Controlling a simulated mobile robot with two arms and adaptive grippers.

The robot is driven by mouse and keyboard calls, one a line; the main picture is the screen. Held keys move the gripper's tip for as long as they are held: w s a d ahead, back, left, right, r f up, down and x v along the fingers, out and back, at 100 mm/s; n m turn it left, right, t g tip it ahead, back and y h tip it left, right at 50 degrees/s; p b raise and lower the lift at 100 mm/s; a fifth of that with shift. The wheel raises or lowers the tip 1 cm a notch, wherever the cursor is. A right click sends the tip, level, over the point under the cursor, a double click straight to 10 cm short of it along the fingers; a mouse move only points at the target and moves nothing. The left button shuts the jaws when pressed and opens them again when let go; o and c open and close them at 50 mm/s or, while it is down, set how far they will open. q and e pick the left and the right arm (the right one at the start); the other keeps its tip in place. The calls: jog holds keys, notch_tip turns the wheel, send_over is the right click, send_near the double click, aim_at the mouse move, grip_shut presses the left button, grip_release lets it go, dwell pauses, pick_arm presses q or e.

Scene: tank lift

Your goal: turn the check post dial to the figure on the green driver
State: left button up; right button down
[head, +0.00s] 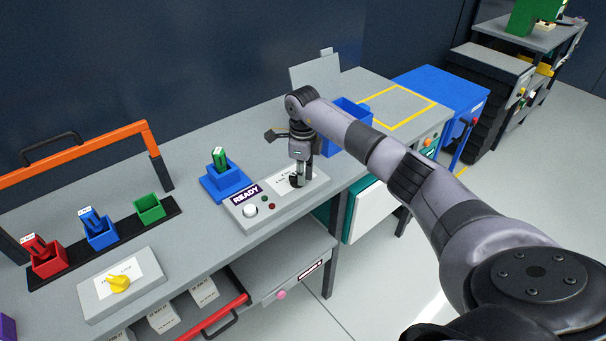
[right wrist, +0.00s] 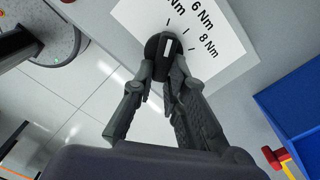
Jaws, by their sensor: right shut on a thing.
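The check post (head: 262,212) is a grey box with a READY sign, a white button and a white dial plate. Its black dial (right wrist: 160,44) carries a white mark and sits beside printed figures; 6 Nm and 8 Nm are readable in the right wrist view. My right gripper (head: 301,178) points down at the post, its fingers shut on the dial; it also shows in the right wrist view (right wrist: 163,75). The green driver (head: 219,158) stands upright in a blue holder (head: 226,182) on the post's left. Its figure is too small to read. My left gripper is out of view.
A rack (head: 107,241) at left holds red and blue drivers in their cups and an empty green cup (head: 149,207). A grey box with a yellow knob (head: 119,284) stands in front. A blue bin (head: 346,142) is behind my right arm.

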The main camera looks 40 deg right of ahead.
jog(key=m, duration=0.2)
jog(key=shift+a+m, duration=0.1)
jog(key=shift+m, duration=0.2)
jog(key=m, duration=0.4)
jog(key=shift+s+a+b, duration=0.15)
jog(key=shift+a+b, duration=0.15)
jog(key=shift+a, duration=0.05)
jog(key=m, duration=0.4)
jog(key=shift+a, duration=0.25)
jog(key=shift+w+a+m, duration=0.1)
jog(key=shift+a+m, duration=0.05)
jog(key=shift+m, duration=0.9)
jog(key=shift+w+a+m, duration=0.1)
jog(key=shift+a+m, duration=0.05)
jog(key=shift+m, duration=0.9)
jog(key=c, duration=1.6)
grip_release()
